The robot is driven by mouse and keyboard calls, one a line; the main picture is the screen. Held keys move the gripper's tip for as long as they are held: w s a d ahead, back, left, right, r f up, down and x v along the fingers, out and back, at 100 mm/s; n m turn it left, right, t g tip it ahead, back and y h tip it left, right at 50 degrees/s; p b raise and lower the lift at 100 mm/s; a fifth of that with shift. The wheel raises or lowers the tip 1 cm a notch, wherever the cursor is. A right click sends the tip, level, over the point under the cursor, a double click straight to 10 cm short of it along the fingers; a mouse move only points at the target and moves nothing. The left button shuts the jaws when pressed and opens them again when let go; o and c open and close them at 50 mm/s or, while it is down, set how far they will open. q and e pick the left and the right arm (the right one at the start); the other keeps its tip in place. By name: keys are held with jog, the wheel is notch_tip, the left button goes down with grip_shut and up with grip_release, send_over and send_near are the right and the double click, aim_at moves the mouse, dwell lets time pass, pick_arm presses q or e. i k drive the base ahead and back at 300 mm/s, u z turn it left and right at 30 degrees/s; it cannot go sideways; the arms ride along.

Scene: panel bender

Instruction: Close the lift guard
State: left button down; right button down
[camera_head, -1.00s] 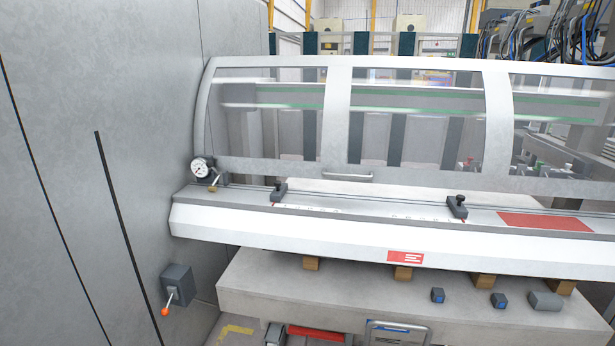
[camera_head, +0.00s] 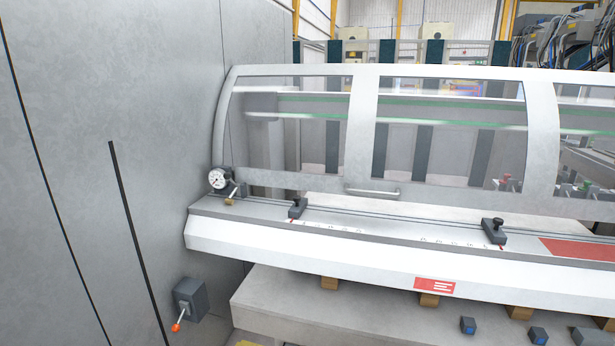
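The lift guard (camera_head: 365,125) is a curved pale frame with clear windows across the machine's front. A horizontal handle (camera_head: 372,192) is fixed on its lower rail. The rail sits a little above the white front ledge (camera_head: 380,255), and a pale gap shows beneath it right of the handle. The guard runs out of view at the right. Neither of my grippers is in view.
A large grey panel (camera_head: 110,150) fills the left. A grey box with an orange-tipped lever (camera_head: 188,300) sticks out from it. A dial gauge (camera_head: 217,179) and two dark clamps (camera_head: 297,208) (camera_head: 493,230) stand on the ledge. Blue-topped blocks (camera_head: 467,325) lie below.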

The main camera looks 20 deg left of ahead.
aim_at(536, 197)
jog(key=u, duration=0.25)
jog(key=i, duration=0.8)
jog(key=z, duration=0.5)
jog(key=i, duration=0.6)
jog(key=z, duration=0.5)
